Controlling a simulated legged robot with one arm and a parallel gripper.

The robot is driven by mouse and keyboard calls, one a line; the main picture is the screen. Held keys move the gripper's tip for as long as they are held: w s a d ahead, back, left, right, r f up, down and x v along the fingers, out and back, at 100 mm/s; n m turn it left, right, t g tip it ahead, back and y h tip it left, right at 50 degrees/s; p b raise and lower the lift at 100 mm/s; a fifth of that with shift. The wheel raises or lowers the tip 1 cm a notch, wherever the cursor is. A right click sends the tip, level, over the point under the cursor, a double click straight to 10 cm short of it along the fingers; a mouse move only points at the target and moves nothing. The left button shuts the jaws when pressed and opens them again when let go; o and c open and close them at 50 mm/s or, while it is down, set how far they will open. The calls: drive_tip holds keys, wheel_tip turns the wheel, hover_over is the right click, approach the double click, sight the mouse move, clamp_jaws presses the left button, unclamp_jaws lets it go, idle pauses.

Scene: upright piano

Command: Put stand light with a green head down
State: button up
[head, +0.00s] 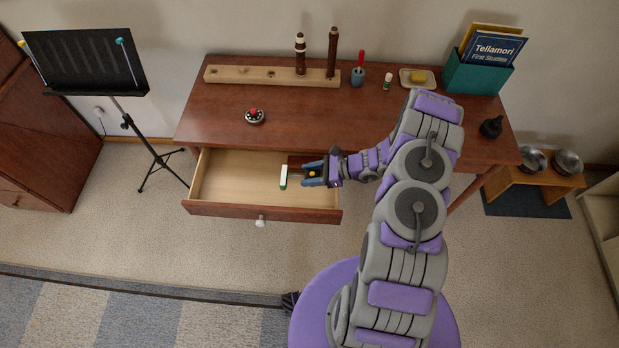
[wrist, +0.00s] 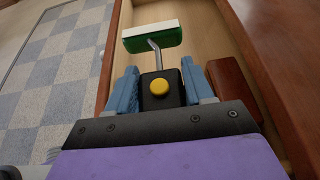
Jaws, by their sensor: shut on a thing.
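The stand light with a green head (head: 283,177) is in my gripper (head: 312,173), over the open drawer. In the wrist view its green and white head (wrist: 152,38) points away from me on a bent grey neck. Its black clip with a yellow button (wrist: 160,88) sits between the two blue fingers of my gripper (wrist: 160,80), which are shut on it. I cannot tell whether the light touches the drawer floor. The open drawer (head: 235,178) has a pale wooden floor. A red-brown block (wrist: 228,85) lies in it, right of my gripper in the wrist view.
The brown desk (head: 330,118) above the drawer carries a wooden rack (head: 235,75), a green book box (head: 478,78) and small items. A black music stand (head: 85,62) with two other small lights stands at the left. The drawer's left part is clear.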

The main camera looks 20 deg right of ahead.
drive_tip(key=shift+w+d, duration=0.5)
drive_tip(key=shift+d, duration=0.15)
wheel_tip(320, 180, down, 4)
drive_tip(key=shift+d+r+b, duration=0.1)
drive_tip(key=shift+r+b, duration=0.15)
drive_tip(key=shift+b, duration=0.4)
drive_tip(key=shift+a+f, duration=0.15)
drive_tip(key=shift+a, duration=0.35)
drive_tip(key=shift+d+f, duration=0.5)
drive_tip(key=shift+a, duration=0.1)
drive_tip(key=o, duration=1.1)
drive_tip(key=shift+a, duration=0.2)
drive_tip(key=shift+c, duration=0.2)
drive_tip(key=shift+r, duration=0.1)
